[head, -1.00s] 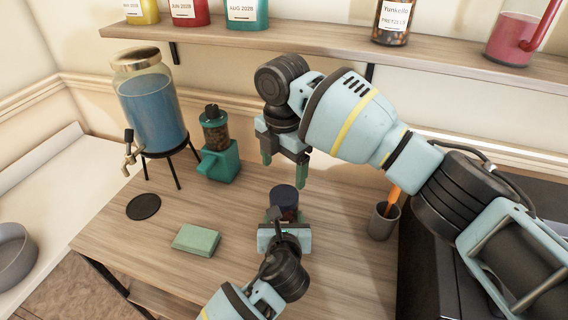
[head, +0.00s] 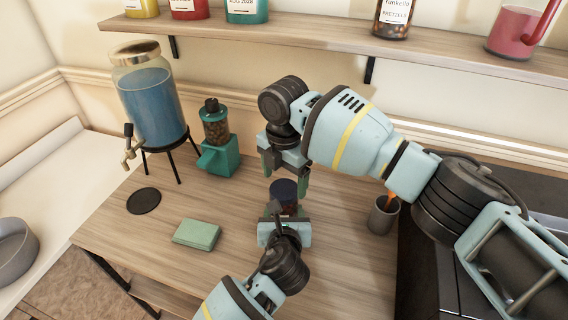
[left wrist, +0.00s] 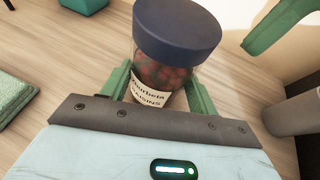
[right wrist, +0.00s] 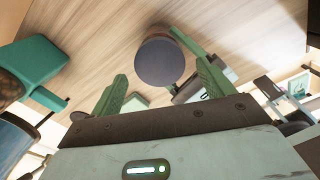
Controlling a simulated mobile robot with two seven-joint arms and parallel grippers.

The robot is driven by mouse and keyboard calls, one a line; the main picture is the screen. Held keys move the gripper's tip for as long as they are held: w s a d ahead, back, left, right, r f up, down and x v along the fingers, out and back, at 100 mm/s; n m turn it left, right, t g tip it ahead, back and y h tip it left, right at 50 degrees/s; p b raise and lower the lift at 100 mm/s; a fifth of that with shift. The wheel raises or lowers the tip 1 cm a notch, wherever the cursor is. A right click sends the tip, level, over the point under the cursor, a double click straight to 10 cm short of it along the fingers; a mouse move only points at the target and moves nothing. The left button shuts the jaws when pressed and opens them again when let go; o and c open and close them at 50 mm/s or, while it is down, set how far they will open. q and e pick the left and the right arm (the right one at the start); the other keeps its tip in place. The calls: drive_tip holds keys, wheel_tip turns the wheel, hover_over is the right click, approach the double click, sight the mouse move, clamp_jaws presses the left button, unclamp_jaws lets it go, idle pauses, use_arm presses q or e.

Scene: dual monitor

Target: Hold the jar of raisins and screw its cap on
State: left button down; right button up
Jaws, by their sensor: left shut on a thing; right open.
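The raisin jar (left wrist: 158,82) is a clear glass jar with a white label and dark red contents, standing upright. Its dark blue cap (left wrist: 178,28) sits on top of it; I cannot tell how tightly. The cap also shows in the head view (head: 284,189) and the right wrist view (right wrist: 160,60). My left gripper (left wrist: 160,92) is shut around the jar's body from the near side. My right gripper (head: 286,178) is open and empty, pointing down above and just behind the cap. In the right wrist view its fingers (right wrist: 160,88) are apart, with the cap beyond them.
A green folded cloth (head: 197,234) and a black round coaster (head: 144,201) lie to the left on the table. A teal dispenser (head: 219,155) and a blue drink dispenser (head: 150,105) stand behind them. A grey cup (head: 382,216) stands right of the jar. A shelf (head: 300,42) runs above.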

drive_tip(key=shift+f, duration=1.35)
drive_tip(key=c, duration=1)
drive_tip(key=m, duration=0.7)
drive_tip(key=shift+m, duration=0.3)
drive_tip(key=m, duration=0.7)
drive_tip(key=shift+m, duration=0.3)
drive_tip(key=o, duration=1.1)
drive_tip(key=shift+c, duration=0.2)
